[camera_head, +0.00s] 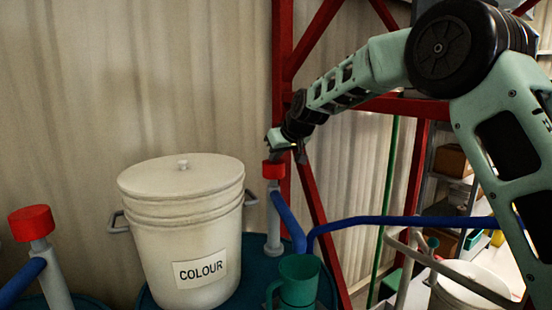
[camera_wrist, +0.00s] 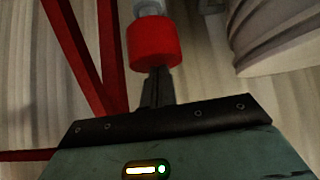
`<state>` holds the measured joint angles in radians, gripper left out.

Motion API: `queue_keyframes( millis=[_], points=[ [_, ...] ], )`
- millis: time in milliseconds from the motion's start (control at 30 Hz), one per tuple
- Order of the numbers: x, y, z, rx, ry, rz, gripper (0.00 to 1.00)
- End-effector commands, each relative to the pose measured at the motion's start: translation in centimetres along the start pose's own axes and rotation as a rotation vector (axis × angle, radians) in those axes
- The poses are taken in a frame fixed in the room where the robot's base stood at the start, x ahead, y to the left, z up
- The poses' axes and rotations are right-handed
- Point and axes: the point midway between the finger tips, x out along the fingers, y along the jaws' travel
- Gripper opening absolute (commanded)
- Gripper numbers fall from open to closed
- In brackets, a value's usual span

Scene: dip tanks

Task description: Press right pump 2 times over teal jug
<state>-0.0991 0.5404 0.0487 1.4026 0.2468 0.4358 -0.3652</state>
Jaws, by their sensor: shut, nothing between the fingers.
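The right pump has a red cap (camera_head: 274,169) on a grey stem, with a blue spout curving down to the right. The teal jug (camera_head: 299,280) stands below the spout, in front of the pump, its handle to the left. My gripper (camera_head: 285,152) is just above the red cap in the head view. In the wrist view the shut, empty fingers (camera_wrist: 158,80) point at the red cap (camera_wrist: 152,50), their tips at its edge. I cannot tell whether they touch it. The left pump (camera_head: 31,223) has a similar red cap at the far left.
A white lidded bucket labelled COLOUR (camera_head: 185,230) stands between the pumps, close to the right pump. A red steel frame (camera_head: 283,60) rises behind my gripper. A blue pipe (camera_head: 400,221) and a grey pipe (camera_head: 450,272) run at the right.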

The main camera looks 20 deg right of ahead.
Motion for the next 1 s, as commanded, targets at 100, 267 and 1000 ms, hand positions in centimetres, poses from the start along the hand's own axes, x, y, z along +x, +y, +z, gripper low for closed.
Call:
queue_keyframes(
  millis=[100,267,1000],
  points=[
    [-1.9,0.0,-0.6,0.0,0.007,0.001,0.0],
    [-4.9,0.0,-0.6,0.0,0.01,0.002,0.0],
    [-10.9,0.0,-0.9,0.0,0.008,0.001,0.0]
  ],
)
